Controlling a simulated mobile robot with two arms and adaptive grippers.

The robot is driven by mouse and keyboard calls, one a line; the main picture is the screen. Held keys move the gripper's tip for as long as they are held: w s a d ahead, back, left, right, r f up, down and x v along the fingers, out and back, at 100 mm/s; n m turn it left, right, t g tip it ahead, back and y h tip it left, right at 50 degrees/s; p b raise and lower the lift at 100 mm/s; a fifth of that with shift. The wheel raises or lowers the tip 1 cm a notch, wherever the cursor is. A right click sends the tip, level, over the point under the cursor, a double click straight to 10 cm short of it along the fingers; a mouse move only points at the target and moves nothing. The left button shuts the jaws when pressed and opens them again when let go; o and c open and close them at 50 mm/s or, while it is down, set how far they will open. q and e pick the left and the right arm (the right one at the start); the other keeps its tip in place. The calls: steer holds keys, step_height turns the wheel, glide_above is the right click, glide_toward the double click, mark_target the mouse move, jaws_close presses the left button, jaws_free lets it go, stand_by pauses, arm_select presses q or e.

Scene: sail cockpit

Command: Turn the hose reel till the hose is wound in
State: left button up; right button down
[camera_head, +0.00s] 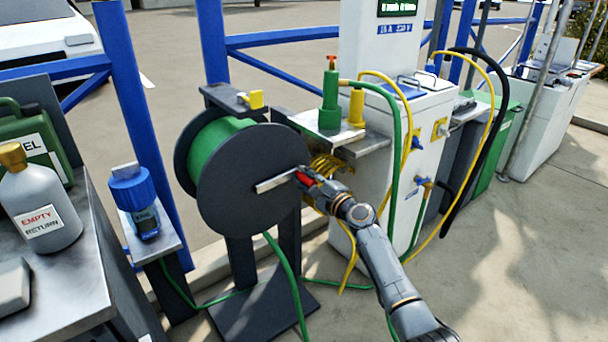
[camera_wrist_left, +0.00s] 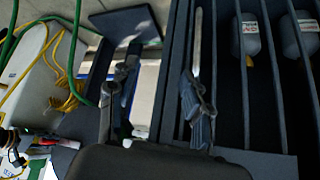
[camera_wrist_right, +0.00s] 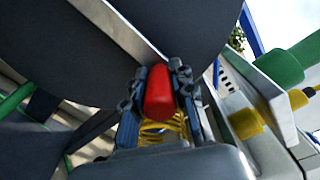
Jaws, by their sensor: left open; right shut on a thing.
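The hose reel (camera_head: 240,185) has dark round flanges and green hose (camera_head: 212,142) wound on its drum. A length of green hose (camera_head: 287,265) hangs below it and runs along the ground. A grey crank arm (camera_head: 275,181) points right from the hub and ends in a red handle (camera_head: 304,178). My right gripper (camera_head: 308,182) is shut on the red handle, which shows between its fingers in the right wrist view (camera_wrist_right: 158,92). My left gripper (camera_wrist_left: 152,80) is open, with nothing visible between its fingers; it is not in the head view.
A metal bench (camera_head: 85,240) with a grey bottle (camera_head: 38,205) stands at left. A blue-capped device (camera_head: 134,200) sits on a small stand. The white service cabinet (camera_head: 410,140) with yellow and green hoses stands right of the reel. Open paving lies at lower right.

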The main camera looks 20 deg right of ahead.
arm_select(q)
steer(key=shift+w+d+r+t+h, duration=0.1)
steer(key=shift+w+d+r+t, duration=0.1)
steer(key=shift+w+r+t, duration=0.25)
steer(key=shift+w+d+r+t+h, duration=0.1)
steer(key=shift+w+d+r+t, duration=0.1)
steer(key=shift+w, duration=0.4)
steer(key=shift+w+d+r+t+h, duration=0.1)
steer(key=shift+w+d+r+t, duration=0.1)
steer(key=shift+w+r+t, duration=0.25)
arm_select(e)
steer(key=shift+f+m, duration=1.35)
steer(key=shift+m, duration=0.05)
arm_select(q)
steer(key=shift+w+f, duration=0.1)
steer(key=shift+f, duration=0.05)
arm_select(e)
steer(key=c, duration=1.1)
jaws_free()
steer(key=v, duration=1.2)
